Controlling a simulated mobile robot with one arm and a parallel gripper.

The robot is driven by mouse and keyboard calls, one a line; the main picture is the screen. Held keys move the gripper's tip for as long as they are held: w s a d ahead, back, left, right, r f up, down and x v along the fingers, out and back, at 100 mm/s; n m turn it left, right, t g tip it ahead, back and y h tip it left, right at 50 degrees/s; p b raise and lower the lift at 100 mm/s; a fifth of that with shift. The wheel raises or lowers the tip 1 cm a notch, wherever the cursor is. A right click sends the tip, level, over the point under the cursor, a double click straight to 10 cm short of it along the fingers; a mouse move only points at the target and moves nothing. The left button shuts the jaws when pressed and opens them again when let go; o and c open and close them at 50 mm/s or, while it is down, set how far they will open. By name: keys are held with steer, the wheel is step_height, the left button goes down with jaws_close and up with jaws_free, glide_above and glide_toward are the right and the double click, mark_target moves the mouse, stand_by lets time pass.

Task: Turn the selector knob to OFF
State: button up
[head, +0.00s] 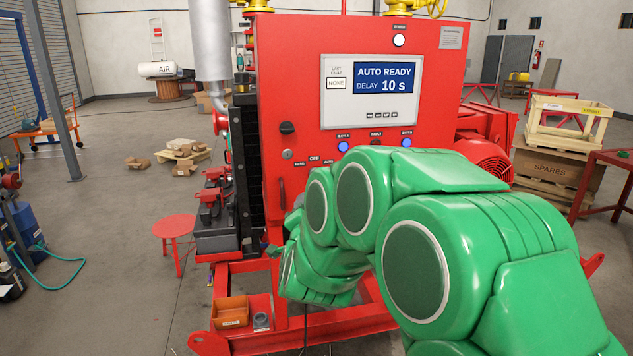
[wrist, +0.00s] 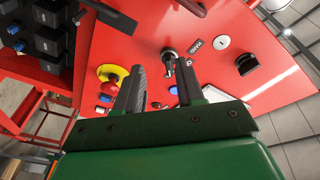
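The red control panel (head: 300,75) faces me, with printed MANU, OFF and AUTO labels (head: 314,159) at its lower left. The selector knob's place below these labels is covered by my green arm in the head view. In the wrist view a dark knob with a silver ring (wrist: 169,55), beside the MANU label (wrist: 195,44), appears to be the selector knob. My gripper (wrist: 161,69) is open and empty, its two dark fingers pointing at the panel. The knob shows just beyond the fingertips, nearer the right finger. Contact and the knob's pointing direction cannot be told.
Another black rotary knob (head: 287,128) and a key lock (head: 287,154) sit left of the labels. A red button on a yellow disc (wrist: 112,76) is near the left finger. The display (head: 385,80) reads AUTO READY.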

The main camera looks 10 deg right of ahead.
steer(key=w+d+r+m+t+h, duration=0.1)
steer(key=w+d+r+h, duration=0.1)
steer(key=w, duration=0.5)
steer(key=shift+w+d+r+m, duration=0.3)
steer(key=shift+d+r+m, duration=0.1)
steer(key=shift+d+r, duration=0.5)
steer(key=shift+d+f, duration=0.1)
jaws_close()
stand_by(0.3)
